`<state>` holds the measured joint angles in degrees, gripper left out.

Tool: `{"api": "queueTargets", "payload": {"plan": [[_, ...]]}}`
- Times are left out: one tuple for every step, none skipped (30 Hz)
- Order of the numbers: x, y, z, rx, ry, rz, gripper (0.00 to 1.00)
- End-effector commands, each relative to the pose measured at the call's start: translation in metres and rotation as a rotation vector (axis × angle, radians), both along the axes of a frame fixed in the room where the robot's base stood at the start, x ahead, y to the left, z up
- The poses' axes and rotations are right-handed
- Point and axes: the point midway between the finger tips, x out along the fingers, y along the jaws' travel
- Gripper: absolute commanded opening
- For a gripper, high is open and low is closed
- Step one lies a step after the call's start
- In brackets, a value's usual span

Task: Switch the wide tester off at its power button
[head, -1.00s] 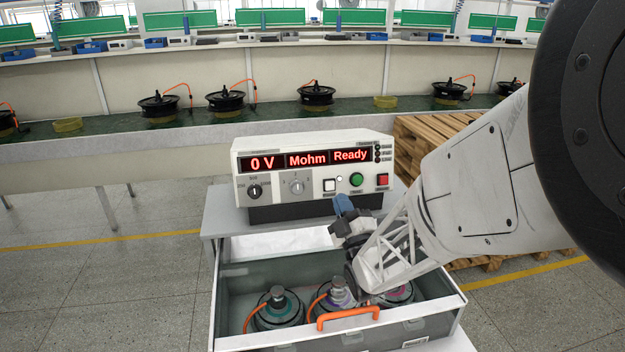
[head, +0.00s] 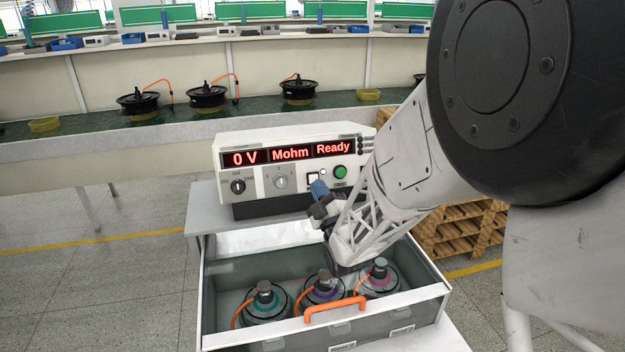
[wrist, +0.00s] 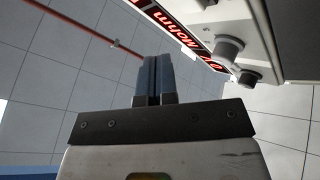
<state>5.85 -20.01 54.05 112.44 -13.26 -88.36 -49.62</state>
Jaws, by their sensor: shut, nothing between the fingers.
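The wide tester (head: 230,196) is a cream box on a table behind the open drawer. Its red display reads "0 V", "Mohm" and "Ready", so it is lit. My gripper (head: 318,187) is shut and empty, in front of the tester's lower right front, just below the white button in the picture. In the wrist view the blue fingertips (wrist: 153,78) are together, with the tester (wrist: 300,40) upper right.
An open grey drawer (head: 222,285) with an orange handle (head: 335,308) holds several hub motors below my gripper. Wooden pallets (head: 462,230) stand at the right. A long conveyor with motors runs behind.

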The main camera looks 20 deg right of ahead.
Motion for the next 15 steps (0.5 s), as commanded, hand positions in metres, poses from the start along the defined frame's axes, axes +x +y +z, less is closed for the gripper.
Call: {"api": "queueTargets", "payload": {"plan": [[0.005, 0.0, -0.002, 0.0, 0.0, 0.0, 0.0], [0.008, 0.0, -0.002, 0.0, 0.0, 0.0, 0.0], [0.011, 0.0, -0.003, 0.0, 0.0, 0.0, 0.0], [0.013, 0.0, -0.003, 0.0, 0.0, 0.0, 0.0], [0.016, 0.0, -0.004, 0.0, 0.0, 0.0, 0.0], [0.018, 0.0, -0.004, 0.0, 0.0, 0.0, 0.0], [0.02, 0.0, -0.005, 0.0, 0.0, 0.0, 0.0], [0.022, 0.0, -0.005, 0.0, 0.0, 0.0, 0.0], [0.023, 0.0, -0.006, 0.0, 0.0, 0.0, 0.0], [0.024, 0.0, -0.006, 0.0, 0.0, 0.0, 0.0], [0.025, 0.0, -0.006, 0.0, 0.0, 0.0, 0.0], [0.026, 0.0, -0.006, 0.0, 0.0, 0.0, 0.0], [0.027, 0.0, -0.007, 0.0, 0.0, 0.0, 0.0], [0.027, 0.0, -0.007, 0.0, 0.0, 0.0, 0.0], [0.027, 0.0, -0.007, 0.0, 0.0, 0.0, 0.0]]}}
